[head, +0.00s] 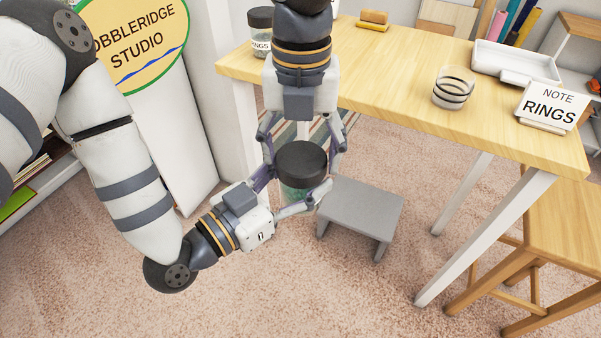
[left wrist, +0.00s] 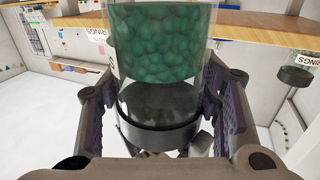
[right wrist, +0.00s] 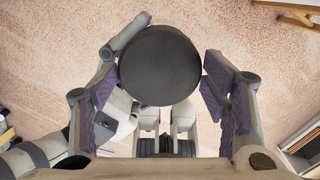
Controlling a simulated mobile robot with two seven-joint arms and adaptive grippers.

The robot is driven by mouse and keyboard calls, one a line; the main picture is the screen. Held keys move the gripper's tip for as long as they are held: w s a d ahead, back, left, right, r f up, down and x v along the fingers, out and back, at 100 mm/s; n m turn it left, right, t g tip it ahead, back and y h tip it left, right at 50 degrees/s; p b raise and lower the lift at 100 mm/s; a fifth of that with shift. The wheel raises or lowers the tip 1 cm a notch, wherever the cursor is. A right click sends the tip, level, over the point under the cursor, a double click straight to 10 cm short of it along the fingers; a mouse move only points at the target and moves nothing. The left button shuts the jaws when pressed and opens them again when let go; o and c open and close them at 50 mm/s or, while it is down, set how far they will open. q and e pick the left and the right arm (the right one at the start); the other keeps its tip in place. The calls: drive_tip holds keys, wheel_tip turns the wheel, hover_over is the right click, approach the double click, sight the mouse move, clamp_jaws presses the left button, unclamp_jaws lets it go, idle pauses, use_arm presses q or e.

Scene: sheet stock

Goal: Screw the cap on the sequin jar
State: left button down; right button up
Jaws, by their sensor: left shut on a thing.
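The sequin jar (head: 298,197) is clear with green contents, held off the floor in front of the table. Its dark, round cap (head: 301,160) sits on top; whether it is threaded tight I cannot tell. In the left wrist view, which looks upside down, the green-filled jar (left wrist: 160,35) ends in the dark cap (left wrist: 160,138) below. My left gripper (head: 297,192) is shut on the jar from the side. My right gripper (head: 303,150) is open, with one finger on either side of the cap. The right wrist view shows the cap top (right wrist: 160,65) with a gap at the right pad.
A wooden table (head: 400,100) stands behind. It bears another dark-lidded jar (head: 262,42), a glass with black bands (head: 453,90), a white tray (head: 490,55) and a RINGS card (head: 548,108). A grey step stool (head: 365,205) stands close right of the jar; a wooden stool (head: 560,215) is farther right.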

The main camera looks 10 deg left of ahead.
drive_tip(key=c, duration=0.6)
drive_tip(key=m, duration=0.3)
drive_tip(key=shift+m, duration=0.3)
drive_tip(key=m, duration=0.8)
drive_tip(key=shift+m, duration=0.4)
drive_tip(key=m, duration=2.1)
drive_tip(key=shift+f, duration=0.1)
drive_tip(key=m, duration=0.3)
drive_tip(key=shift+m, duration=0.3)
drive_tip(key=m, duration=0.6)
drive_tip(key=o, duration=1.3)
